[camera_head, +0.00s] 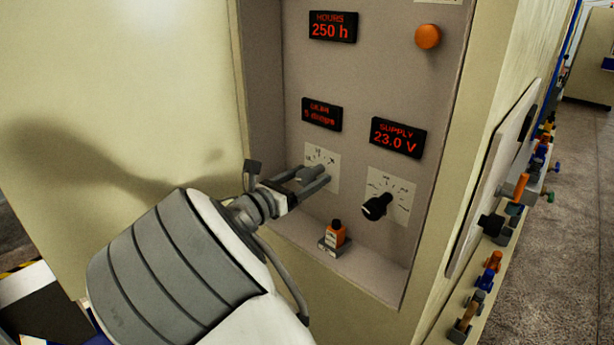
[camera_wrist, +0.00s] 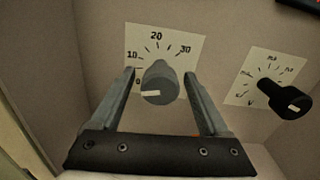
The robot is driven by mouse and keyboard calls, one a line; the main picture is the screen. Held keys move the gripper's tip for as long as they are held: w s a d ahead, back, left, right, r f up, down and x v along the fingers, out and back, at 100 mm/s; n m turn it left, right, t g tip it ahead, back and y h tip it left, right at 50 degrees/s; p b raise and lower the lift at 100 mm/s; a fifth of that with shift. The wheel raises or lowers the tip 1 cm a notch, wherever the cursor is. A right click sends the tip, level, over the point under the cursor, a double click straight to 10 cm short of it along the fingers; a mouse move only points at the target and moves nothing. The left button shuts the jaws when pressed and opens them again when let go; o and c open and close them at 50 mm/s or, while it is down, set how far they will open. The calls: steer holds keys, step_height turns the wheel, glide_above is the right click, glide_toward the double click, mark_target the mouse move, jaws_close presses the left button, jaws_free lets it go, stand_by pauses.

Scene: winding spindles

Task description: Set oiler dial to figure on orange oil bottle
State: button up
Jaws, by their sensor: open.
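The oiler dial is a grey knob (camera_wrist: 160,84) with a pale pointer mark, on a white scale plate (camera_wrist: 187,42) with figures 10, 20 and 30 readable. The pointer mark faces the lower left, near the low end of the scale. My gripper (camera_wrist: 162,82) is open, with one finger on each side of the knob; I cannot tell whether either touches it. The grey knob also shows in the head view (camera_head: 309,174), partly behind the fingers.
A black knob (camera_head: 376,207) on its own scale is to the right. Red displays read HOURS 250 h (camera_head: 333,27), SUPPLY 23.0 V (camera_head: 397,137) and a dim one (camera_head: 321,115) seems to read 5 drops. An orange round button or lamp (camera_head: 428,36) is at upper right.

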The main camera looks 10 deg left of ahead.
jaws_close()
stand_by(0.3)
